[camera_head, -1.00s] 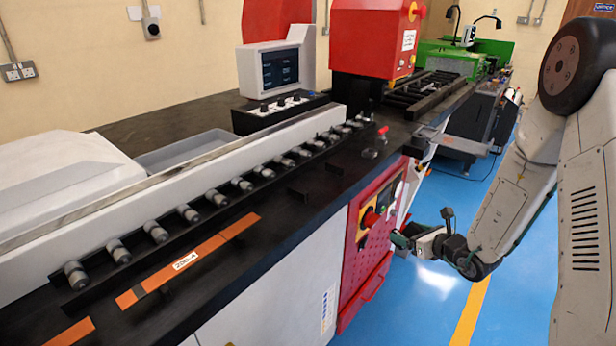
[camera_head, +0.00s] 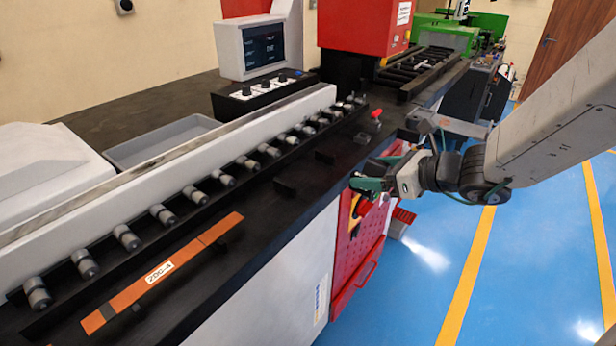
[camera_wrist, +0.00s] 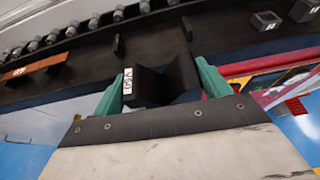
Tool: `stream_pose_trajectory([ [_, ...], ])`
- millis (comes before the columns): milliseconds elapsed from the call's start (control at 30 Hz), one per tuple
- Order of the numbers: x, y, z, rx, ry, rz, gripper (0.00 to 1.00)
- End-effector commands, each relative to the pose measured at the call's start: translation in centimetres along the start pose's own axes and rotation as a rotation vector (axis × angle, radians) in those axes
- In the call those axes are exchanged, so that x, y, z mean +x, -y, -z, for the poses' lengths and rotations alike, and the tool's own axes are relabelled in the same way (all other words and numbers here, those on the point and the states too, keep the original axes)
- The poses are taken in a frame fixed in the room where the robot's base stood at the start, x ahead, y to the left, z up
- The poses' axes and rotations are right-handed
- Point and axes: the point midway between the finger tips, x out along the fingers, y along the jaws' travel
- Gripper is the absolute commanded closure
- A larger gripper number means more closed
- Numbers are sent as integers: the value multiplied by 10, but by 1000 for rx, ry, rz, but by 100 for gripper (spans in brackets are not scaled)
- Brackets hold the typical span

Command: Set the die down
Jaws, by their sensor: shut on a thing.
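The die (camera_wrist: 182,78) is a black block with a V-shaped notch and a small white label on its left end. In the wrist view my gripper (camera_wrist: 160,88) is shut on it, with one teal finger at each end. In the head view my gripper (camera_head: 367,176) is beside the front edge of the black machine bed (camera_head: 255,235), over the red front panel. The die is hard to make out there against the dark bed. In the wrist view the bed lies beyond the die; I cannot tell the gap between them.
A row of grey rollers (camera_head: 223,178) runs along the bed, with an orange strip (camera_head: 165,270) labelled ZDC-4 in front. Small black blocks (camera_head: 285,187) stand on the bed. A red knob (camera_head: 376,114) and a red press head (camera_head: 362,25) are farther back.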

Motion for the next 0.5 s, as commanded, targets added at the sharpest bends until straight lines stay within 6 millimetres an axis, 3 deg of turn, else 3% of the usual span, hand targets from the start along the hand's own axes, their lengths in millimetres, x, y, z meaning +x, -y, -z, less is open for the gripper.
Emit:
stream_pose_trajectory([
  [233,-2,-16,-13,-11,3,-25,82],
  [500,51,-17,-29,-11,2,-28,82],
])
